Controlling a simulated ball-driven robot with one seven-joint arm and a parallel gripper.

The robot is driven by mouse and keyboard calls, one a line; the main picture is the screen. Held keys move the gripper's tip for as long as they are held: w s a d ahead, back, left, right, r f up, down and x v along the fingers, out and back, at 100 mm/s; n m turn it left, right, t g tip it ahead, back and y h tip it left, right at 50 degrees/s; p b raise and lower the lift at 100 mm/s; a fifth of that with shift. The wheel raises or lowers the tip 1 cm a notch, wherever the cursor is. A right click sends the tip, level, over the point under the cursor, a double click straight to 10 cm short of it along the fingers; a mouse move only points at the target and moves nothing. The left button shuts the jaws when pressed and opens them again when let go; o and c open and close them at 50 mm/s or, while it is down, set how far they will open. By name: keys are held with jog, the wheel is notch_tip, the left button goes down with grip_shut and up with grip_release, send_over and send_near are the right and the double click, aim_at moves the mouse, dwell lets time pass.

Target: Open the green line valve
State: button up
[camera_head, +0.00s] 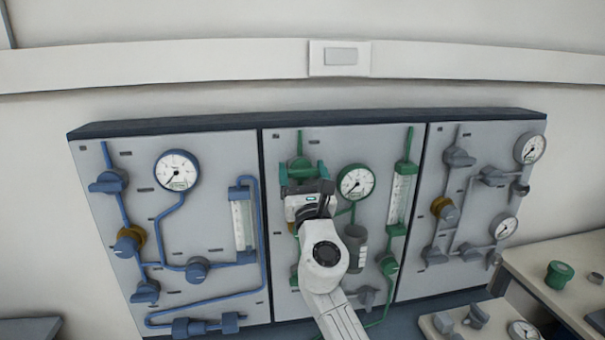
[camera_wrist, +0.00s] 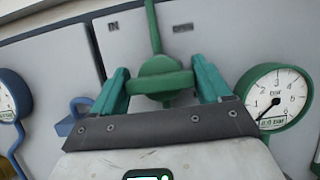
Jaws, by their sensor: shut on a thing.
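The green line valve (camera_head: 300,168) sits at the upper left of the middle panel, on a green pipe. In the wrist view, its rounded green body (camera_wrist: 161,80) lies between the two teal fingers of my gripper (camera_wrist: 162,84). My gripper (camera_head: 306,183) reaches up from below and is shut on the valve's handle; the exact contact is partly hidden by the gripper. A green-rimmed gauge (camera_head: 356,182) is just to the right, and it shows large in the wrist view (camera_wrist: 276,96) with its needle near the low end.
A blue-line panel (camera_head: 185,230) is on the left and a grey-line panel (camera_head: 470,200) on the right. A green-framed flow tube (camera_head: 401,197) stands right of the gauge. A bench (camera_head: 560,270) with a green part (camera_head: 558,275) is at the lower right.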

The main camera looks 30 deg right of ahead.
jog(key=shift+c, duration=0.8)
jog(key=shift+f+m, duration=0.1)
jog(key=shift+m, duration=0.3)
jog(key=m+g+h+b, duration=0.1)
jog(key=m+h+b, duration=0.1)
jog(key=m, duration=0.2)
jog(key=shift+a+h, duration=0.1)
jog(key=shift+h, duration=0.2)
jog(key=m+g+h+b, duration=0.1)
jog(key=m, duration=0.2)
jog(key=m+g+h, duration=0.1)
jog(key=m, duration=0.3)
jog(key=shift+m+g+b, duration=0.3)
jog(key=shift+b, duration=0.05)
jog(key=m+g, duration=0.1)
jog(key=m, duration=0.2)
jog(key=m+g, duration=0.1)
jog(key=m, duration=0.2)
jog(key=shift+g+h, duration=0.3)
jog(key=shift+h, duration=0.1)
jog(key=shift+m+g, duration=0.7)
jog(key=shift+m, duration=1.3)
